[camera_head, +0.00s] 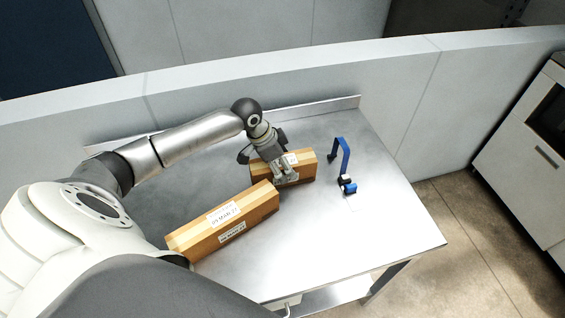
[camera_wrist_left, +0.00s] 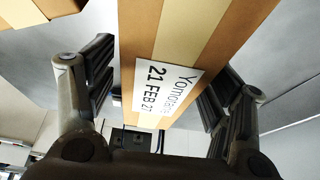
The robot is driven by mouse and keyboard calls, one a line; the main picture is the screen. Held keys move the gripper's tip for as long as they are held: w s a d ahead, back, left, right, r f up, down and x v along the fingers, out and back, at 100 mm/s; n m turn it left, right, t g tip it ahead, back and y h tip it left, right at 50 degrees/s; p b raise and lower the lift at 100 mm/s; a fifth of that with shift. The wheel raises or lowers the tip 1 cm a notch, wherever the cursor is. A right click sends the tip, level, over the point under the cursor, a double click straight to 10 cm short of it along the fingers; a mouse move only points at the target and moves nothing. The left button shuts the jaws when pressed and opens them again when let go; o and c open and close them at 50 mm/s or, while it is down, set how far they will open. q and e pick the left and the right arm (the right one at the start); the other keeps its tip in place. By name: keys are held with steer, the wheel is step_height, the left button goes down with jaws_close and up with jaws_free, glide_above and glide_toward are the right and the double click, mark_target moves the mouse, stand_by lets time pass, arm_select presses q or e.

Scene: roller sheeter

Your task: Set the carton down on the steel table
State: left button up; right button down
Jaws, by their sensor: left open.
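A small brown carton (camera_head: 304,164) with a paler tape strip and a white label sits on the steel table (camera_head: 395,225), toward its back middle. My left gripper (camera_head: 284,174) is at this carton, reaching over it from behind. In the left wrist view the carton (camera_wrist_left: 215,40), its label reading 21 FEB 27, lies between the two spread fingers. The fingers are open; I cannot tell whether either one touches it. A second, longer carton (camera_head: 225,222) lies nearer to me on the table. My right gripper is not in view.
A blue tape dispenser (camera_head: 342,165) stands on the table to the right of the small carton. A low raised lip (camera_head: 335,104) runs along the table's back edge, with a pale wall behind. The table's right front part is clear. A white cabinet (camera_head: 525,165) stands at far right.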

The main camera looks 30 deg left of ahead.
arm_select(q)
steer(key=b+v, duration=0.1)
steer(key=v, duration=1.1)
steer(key=shift+a+r, duration=0.1)
steer(key=shift+r, duration=0.05)
